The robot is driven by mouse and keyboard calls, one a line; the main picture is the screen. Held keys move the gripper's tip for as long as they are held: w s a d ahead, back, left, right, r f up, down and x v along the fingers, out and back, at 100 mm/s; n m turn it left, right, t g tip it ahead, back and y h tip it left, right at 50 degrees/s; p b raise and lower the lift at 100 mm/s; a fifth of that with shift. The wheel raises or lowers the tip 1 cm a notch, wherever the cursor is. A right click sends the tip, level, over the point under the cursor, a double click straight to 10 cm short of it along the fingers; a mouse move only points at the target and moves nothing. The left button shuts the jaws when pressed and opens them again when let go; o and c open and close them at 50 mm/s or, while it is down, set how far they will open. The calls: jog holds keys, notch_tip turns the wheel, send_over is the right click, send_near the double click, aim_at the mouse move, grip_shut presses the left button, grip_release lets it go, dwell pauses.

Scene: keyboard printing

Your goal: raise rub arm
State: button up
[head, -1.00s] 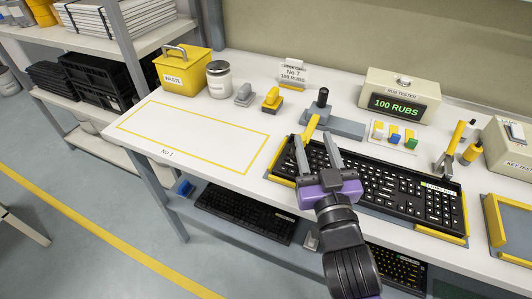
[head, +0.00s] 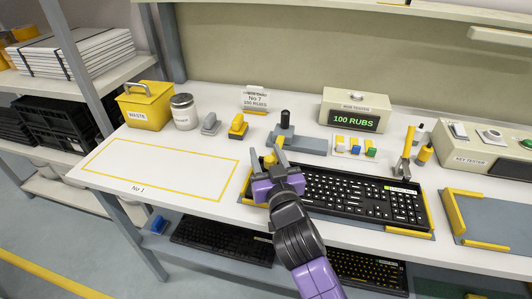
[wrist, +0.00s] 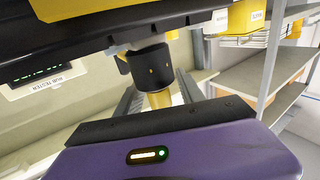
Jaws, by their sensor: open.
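The rub arm is a yellow bar (head: 279,143) beside a black upright knob (head: 285,119) on a grey base (head: 305,144), behind the keyboard's left end. My gripper (head: 265,159) is open at that left end, just in front of the yellow bar. In the wrist view a yellow part (wrist: 159,99) under a black cylinder (wrist: 150,66) shows between my two grey fingers (wrist: 158,92). I cannot tell whether the fingers touch it. The black keyboard (head: 360,195) lies in a yellow-edged holder. The rub tester box (head: 354,110) reads 100 RUBS.
A yellow waste bin (head: 146,105), a jar (head: 184,112) and small grey and yellow blocks stand at the back left. A small tray with coloured pieces (head: 355,147) and a key tester (head: 485,150) are right. The outlined No 1 area (head: 160,170) is clear.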

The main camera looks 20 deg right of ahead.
jog(key=shift+w, duration=0.15)
grip_shut()
dwell(1.4)
